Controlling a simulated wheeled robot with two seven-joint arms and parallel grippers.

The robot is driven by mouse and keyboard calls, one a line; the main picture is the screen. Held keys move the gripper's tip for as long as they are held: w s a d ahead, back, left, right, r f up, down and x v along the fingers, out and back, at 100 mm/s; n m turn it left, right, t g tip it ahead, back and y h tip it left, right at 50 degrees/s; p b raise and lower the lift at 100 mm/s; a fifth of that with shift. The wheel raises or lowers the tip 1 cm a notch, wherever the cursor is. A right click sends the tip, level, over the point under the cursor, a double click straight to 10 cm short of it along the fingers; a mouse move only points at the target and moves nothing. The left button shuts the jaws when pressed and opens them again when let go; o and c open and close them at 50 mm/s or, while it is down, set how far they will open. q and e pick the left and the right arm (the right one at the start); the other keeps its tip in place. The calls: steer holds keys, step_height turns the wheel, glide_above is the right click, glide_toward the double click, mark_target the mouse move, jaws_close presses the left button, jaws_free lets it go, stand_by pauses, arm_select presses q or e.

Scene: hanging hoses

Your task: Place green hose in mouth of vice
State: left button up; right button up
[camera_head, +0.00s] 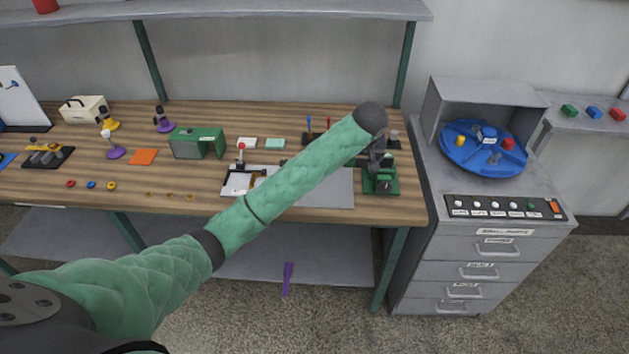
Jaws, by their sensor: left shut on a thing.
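The green vice (381,182) stands at the right end of the wooden workbench, near its front edge. My left arm reaches across the bench from the lower left. My left gripper (379,158) is small and dark, just above and behind the vice, partly covered by my own wrist. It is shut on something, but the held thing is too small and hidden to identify. I cannot make out a green hose apart from the vice and my green arm. Whether anything sits in the vice mouth cannot be told. My right gripper is out of view.
A grey mat (330,190) lies left of the vice, with a clamp-like tool (240,157) near its left end. A green box-shaped stand (198,142) is farther left. A grey drawer cabinet (480,245) with a blue round tray (483,150) stands right of the bench.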

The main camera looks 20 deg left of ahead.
arm_select(q)
steer(key=shift+s+r, duration=0.15)
steer(key=shift+s, duration=0.05)
steer(key=shift+a, duration=0.3)
steer(key=w+a+f+p, duration=0.1)
steer(key=a+f, duration=0.1)
steer(key=a, duration=0.1)
steer(key=w+a+f+p, duration=0.1)
steer(key=a+f+p, duration=0.1)
steer(key=a, duration=0.1)
steer(key=w+a+f+p, duration=0.1)
steer(key=a+f+p, duration=0.1)
steer(key=a, duration=0.2)
steer(key=shift+f, duration=0.25)
steer(key=shift+w+a+f, duration=0.1)
steer(key=shift+a+f, duration=0.2)
steer(key=shift+a, duration=0.05)
step_height(320, 180, down, 3)
steer(key=shift+f+p, duration=0.1)
steer(key=shift+p, duration=0.95)
steer(key=shift+f, duration=0.4)
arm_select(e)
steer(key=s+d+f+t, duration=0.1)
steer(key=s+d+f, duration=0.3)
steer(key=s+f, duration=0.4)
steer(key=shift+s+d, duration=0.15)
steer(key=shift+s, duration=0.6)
